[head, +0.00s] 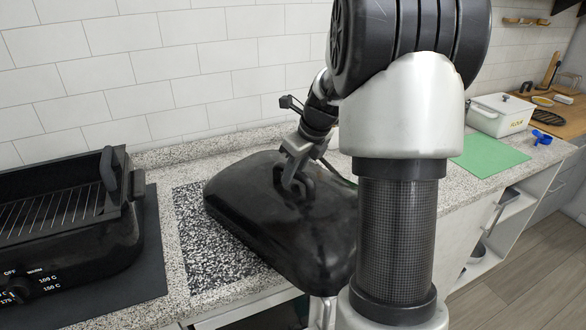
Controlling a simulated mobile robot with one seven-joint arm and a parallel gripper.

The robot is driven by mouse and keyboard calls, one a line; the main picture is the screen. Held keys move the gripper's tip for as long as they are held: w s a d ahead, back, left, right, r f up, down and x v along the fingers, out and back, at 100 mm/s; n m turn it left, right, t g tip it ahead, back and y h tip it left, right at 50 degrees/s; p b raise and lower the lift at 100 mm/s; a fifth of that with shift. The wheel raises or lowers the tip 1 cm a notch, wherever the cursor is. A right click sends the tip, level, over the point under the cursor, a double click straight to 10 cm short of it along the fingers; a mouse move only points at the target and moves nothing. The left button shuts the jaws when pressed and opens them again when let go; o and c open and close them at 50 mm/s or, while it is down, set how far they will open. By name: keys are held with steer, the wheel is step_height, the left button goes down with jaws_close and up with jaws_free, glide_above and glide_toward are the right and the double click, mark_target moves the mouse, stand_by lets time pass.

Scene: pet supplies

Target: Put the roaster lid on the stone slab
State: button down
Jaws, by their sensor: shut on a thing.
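The roaster lid (265,222) is a large glossy black dome with a handle on top, in the middle of the head view. My gripper (296,180) is shut on the lid's handle. The stone slab (192,225) is a speckled black-and-white rectangle on the counter. The lid is over much of the slab and hides its right part. The lid looks tilted, its near right end reaching past the counter's front edge. I cannot tell whether the lid touches the slab. My arm hides the lid's right side.
The black roaster base (70,235) with a wire rack stands on a dark mat (150,270) at left. A green mat (490,156) and a white container (500,113) are at right on the counter. A tiled wall (200,70) runs behind. Open shelves are below right.

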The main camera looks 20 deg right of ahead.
steer(key=c, duration=1.6)
jaws_free()
steer(key=shift+r, duration=0.1)
steer(key=p+v, duration=0.1)
steer(key=v, duration=1.1)
steer(key=shift+p, duration=0.35)
